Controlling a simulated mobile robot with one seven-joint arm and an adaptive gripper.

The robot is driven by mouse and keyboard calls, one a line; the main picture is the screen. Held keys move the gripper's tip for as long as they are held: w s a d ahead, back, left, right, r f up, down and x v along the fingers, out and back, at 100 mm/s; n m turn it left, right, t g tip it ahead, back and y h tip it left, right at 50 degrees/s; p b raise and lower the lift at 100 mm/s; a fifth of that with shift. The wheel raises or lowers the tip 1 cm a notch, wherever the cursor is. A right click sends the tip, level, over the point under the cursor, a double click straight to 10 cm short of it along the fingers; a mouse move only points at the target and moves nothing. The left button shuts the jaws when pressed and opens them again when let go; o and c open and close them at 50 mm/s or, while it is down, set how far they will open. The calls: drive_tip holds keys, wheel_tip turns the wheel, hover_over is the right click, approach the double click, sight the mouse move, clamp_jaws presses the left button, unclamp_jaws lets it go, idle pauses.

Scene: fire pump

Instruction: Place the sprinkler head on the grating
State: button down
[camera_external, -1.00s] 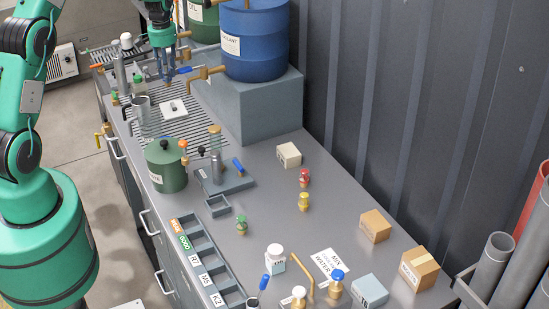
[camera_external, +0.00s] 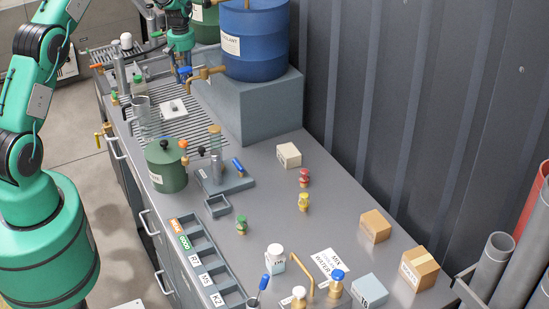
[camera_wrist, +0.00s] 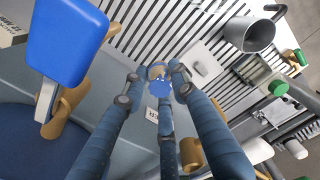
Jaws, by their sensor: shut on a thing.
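My gripper (camera_wrist: 158,82) is shut on a small brass-and-blue piece (camera_wrist: 160,88), which looks like the sprinkler head. In the wrist view, the piece sits between the fingertips, partly covered by them. In the external view, my gripper (camera_external: 183,62) is at the back, beside the blue drum's tap, and the held piece cannot be made out. The slatted grating (camera_external: 203,122) lies in the bench top in front of and left of the drum stand. It also shows at the top of the wrist view (camera_wrist: 130,14).
A brass tap (camera_external: 205,73) with a blue lever (camera_wrist: 68,40) sticks out close to my gripper. The blue drum (camera_external: 255,45) stands on a grey block (camera_external: 250,105). A white plate (camera_external: 172,107) and a metal mug (camera_wrist: 250,34) occupy parts of the grating. Red, yellow and green small fittings stand nearer the front.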

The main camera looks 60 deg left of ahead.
drive_tip(key=shift+f, duration=0.1)
wheel_tip(320, 180, down, 14)
drive_tip(key=p, duration=0.1)
drive_tip(key=shift+r+p, duration=0.25)
drive_tip(key=shift+p, duration=0.15)
idle(0.5)
drive_tip(key=shift+f+p, duration=0.35)
drive_tip(key=shift+f, duration=1.8)
drive_tip(key=shift+f, duration=0.2)
drive_tip(key=c, duration=1.4)
unclamp_jaws()
drive_tip(key=shift+r, duration=0.1)
